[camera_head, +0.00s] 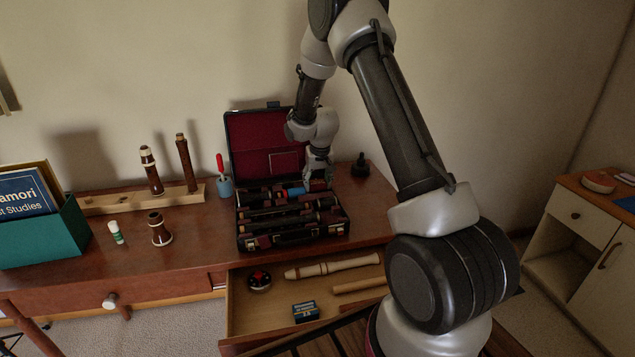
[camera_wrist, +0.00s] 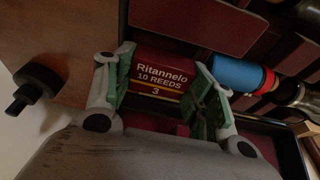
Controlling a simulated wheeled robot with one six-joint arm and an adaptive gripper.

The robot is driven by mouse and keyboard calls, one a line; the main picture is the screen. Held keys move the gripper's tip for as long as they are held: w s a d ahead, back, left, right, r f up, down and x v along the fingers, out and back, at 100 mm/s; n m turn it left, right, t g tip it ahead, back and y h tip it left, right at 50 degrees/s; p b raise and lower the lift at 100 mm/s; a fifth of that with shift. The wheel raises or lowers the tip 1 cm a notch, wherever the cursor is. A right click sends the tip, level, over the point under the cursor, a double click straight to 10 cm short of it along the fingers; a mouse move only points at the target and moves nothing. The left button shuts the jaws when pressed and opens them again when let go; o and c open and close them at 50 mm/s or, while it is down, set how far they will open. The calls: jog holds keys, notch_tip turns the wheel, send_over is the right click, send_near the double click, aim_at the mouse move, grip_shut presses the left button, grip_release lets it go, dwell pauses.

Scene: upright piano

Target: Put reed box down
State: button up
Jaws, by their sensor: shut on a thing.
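The reed box (camera_wrist: 160,77) is dark red with a yellow stripe and reads "Ritannelo 10 REEDS 3" in the wrist view. My gripper (camera_wrist: 165,95) is shut on it, with one green-padded finger on each side. In the head view my gripper (camera_head: 318,178) is over the right rear part of the open instrument case (camera_head: 250,242). The box is low, at or inside a red-lined compartment; I cannot tell if it touches the floor of it. In the head view the box is mostly hidden by my gripper.
A blue cylinder (camera_wrist: 236,74) lies just right of my gripper in the case. A black peg stand (camera_head: 360,165) is right of the case. A blue pot (camera_head: 225,187) stands left of it. Below, an open drawer (camera_head: 240,318) holds a recorder (camera_head: 332,267) and a small blue box (camera_head: 305,311).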

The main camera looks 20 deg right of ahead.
jog(key=o, duration=1)
jog(key=shift+s+f, duration=0.15)
jog(key=shift+f, duration=0.05)
jog(key=shift+c, duration=0.2)
jog(key=shift+d, duration=0.1)
jog(key=shift+r, duration=0.1)
jog(key=shift+r, duration=0.15)
jog(key=s+f+v, duration=0.1)
jog(key=s+v, duration=0.1)
jog(key=v, duration=0.9)
jog(key=s+v, duration=0.2)
jog(key=v, duration=0.9)
jog(key=s+r, duration=0.3)
jog(key=s, duration=0.7)
jog(key=s+a+r+n, duration=0.1)
jog(key=s+r, duration=0.2)
jog(key=s, duration=0.7)
jog(key=s+r+n+t, duration=0.1)
jog(key=s+r, duration=0.2)
jog(key=s, duration=0.8)
jog(key=shift+a+y, duration=0.3)
jog(key=shift+a, duration=0.1)
